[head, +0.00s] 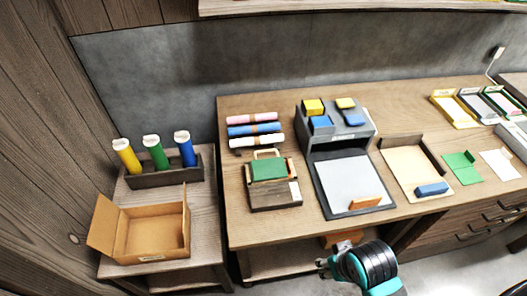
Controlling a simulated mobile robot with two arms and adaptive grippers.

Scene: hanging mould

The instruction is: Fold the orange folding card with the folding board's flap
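An orange piece (365,203), which may be the folding card, lies at the front right of a pale panel in a dark frame (324,199). My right gripper (322,268) is in front of the table's front edge, apart from both, pointing left. Its fingers are small and partly hidden, so I cannot tell if they are open. A brown-orange patch (342,239) shows just beyond it, below the tabletop. My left gripper is out of view.
A grey organiser (343,134) with yellow and blue blocks stands behind the panel. Rolls (253,129) lie at the back left. A tray with a blue block (432,189), a green card (463,167) and a white card (499,164) are right. An open carton (150,234) stands left.

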